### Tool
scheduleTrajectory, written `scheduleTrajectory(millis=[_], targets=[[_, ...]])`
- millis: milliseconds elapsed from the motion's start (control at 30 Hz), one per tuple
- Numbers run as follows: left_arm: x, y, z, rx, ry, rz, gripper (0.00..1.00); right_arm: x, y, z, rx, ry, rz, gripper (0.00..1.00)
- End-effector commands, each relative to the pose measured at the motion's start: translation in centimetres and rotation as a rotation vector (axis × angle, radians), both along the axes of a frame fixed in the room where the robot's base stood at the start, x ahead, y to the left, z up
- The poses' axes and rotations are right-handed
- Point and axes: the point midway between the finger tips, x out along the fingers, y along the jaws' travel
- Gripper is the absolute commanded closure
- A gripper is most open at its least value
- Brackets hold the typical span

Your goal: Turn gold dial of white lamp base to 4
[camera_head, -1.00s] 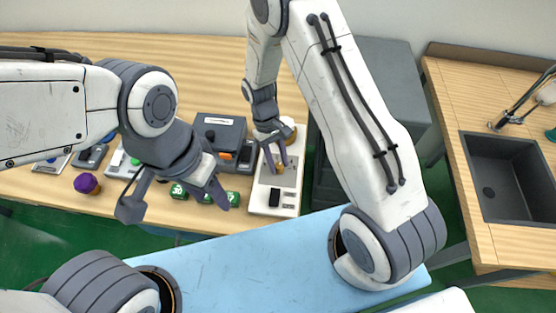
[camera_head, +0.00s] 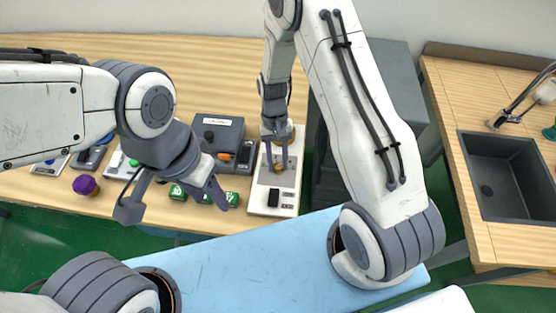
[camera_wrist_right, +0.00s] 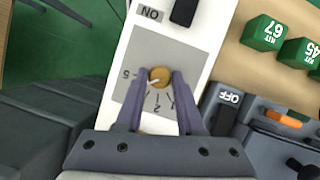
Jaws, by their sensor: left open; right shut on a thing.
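The white lamp base (camera_head: 259,207) stands at the table's front edge, with a grey dial plate and a black switch (camera_head: 273,198) marked ON. The gold dial (camera_wrist_right: 159,76) sits on that plate in the right wrist view. Its white mark points left and slightly down, near the 5 side; a 2 also shows, and other numbers are partly hidden by my fingers. My right gripper (camera_wrist_right: 156,88) is shut on the dial, one finger on each side; it also shows in the head view (camera_head: 275,164). My left gripper (camera_head: 174,203) is open and empty, left of the base.
Green numbered blocks (camera_head: 178,192) and a dark grey device (camera_head: 219,134) stand left of the base. A purple knob-like object (camera_head: 85,185) is further left. A dark cabinet (camera_head: 325,178) is just right. The sink (camera_head: 508,175) is far right.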

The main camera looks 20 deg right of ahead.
Motion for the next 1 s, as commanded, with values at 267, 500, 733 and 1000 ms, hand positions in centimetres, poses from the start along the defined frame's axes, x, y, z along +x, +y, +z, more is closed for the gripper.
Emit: scheduleTrajectory(millis=[267, 500, 733, 1000], targets=[[0.0, 0.0, 0.0, 0.000, 0.000, 0.000, 0.50, -0.1, 0.0, 0.0, 0.000, 0.004, 0.001, 0.55], [0.0, 0.0, 0.0, 0.000, 0.000, 0.000, 0.50, -0.1, 0.0, 0.0, 0.000, 0.002, 0.001, 0.33], [0.0, 0.0, -0.2, 0.000, 0.000, 0.000, 0.50, 0.3, 0.0, 0.5, 0.001, -0.002, 0.001, 0.33], [0.0, 0.0, -1.3, 0.000, 0.000, -0.001, 0.50, 2.2, -0.3, 4.9, 0.000, -0.007, 0.001, 0.33]])
